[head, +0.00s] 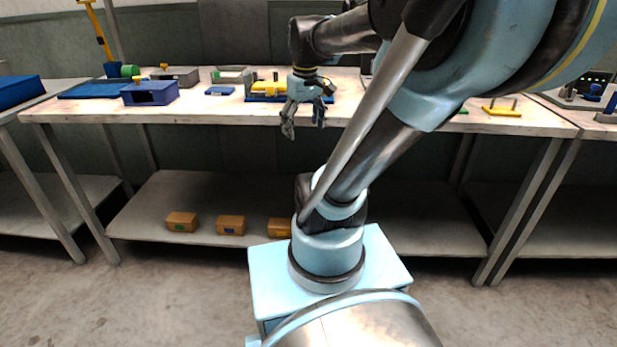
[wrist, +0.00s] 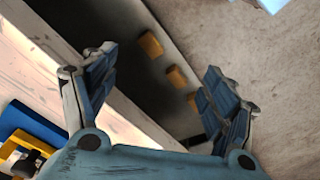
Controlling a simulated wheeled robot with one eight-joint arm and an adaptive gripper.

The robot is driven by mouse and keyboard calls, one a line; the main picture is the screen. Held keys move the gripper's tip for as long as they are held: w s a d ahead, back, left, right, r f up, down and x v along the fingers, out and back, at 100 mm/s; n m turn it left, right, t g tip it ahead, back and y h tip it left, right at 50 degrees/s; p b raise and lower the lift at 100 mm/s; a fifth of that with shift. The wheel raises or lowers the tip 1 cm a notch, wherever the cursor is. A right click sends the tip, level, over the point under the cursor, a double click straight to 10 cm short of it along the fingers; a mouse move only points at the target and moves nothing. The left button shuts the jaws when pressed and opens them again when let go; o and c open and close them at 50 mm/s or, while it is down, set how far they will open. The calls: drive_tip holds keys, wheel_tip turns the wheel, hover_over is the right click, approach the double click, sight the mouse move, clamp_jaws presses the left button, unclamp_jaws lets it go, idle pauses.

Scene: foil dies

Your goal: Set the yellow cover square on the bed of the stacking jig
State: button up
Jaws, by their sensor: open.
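A yellow piece (head: 268,86), which looks like the yellow cover, is on a blue base (head: 257,99) near the front of the workbench. I cannot tell whether this base is the stacking jig or how squarely the piece sits, as my gripper partly hides them. In the wrist view, a yellow part (wrist: 33,142) and a blue part (wrist: 28,119) show at the lower left. My gripper (head: 304,119) is open and empty, pointing down at the bench's front edge. In the wrist view my gripper (wrist: 158,68) has its fingers wide apart.
The workbench (head: 215,113) holds a blue block-like fixture (head: 150,94), a small blue part (head: 219,91) and a grey tray (head: 232,75). A yellow plate with pins (head: 502,111) is at right. Several orange boxes, one at the left (head: 181,222), lie on the lower shelf (head: 160,203).

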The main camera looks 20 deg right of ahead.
drive_tip(key=s+f+m, duration=0.4)
drive_tip(key=s+f, duration=0.5)
drive_tip(key=f, duration=0.3)
drive_tip(key=shift+a+t, duration=0.3)
drive_tip(key=shift+f, duration=0.1)
drive_tip(key=shift+w+f, duration=0.2)
drive_tip(key=shift+w, duration=0.2)
